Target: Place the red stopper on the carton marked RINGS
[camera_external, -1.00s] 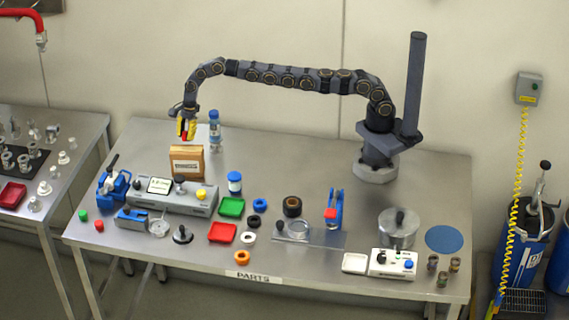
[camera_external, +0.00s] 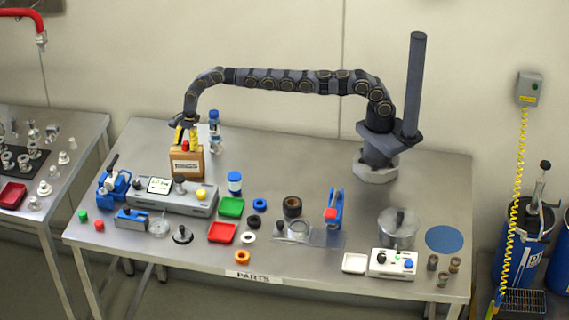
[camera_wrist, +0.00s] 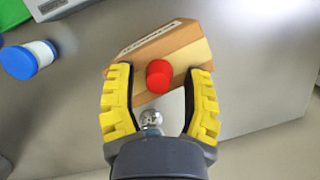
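The red stopper (camera_external: 186,146) stands on the top of the tan carton (camera_external: 187,164). The carton has a white label whose print is too small to read. In the wrist view the stopper (camera_wrist: 159,76) sits on the carton's top face (camera_wrist: 178,54), between my fingers and clear of both. My gripper (camera_external: 185,130) is just above the carton. In the wrist view its yellow-padded fingers (camera_wrist: 159,88) are spread wide, with nothing held.
A blue-capped bottle (camera_external: 215,132) stands close behind and right of the carton. A grey instrument (camera_external: 170,197) lies in front of it. A blue-lidded jar (camera_external: 235,183) and a green tray (camera_external: 231,207) are to the right. The table behind my arm is mostly clear.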

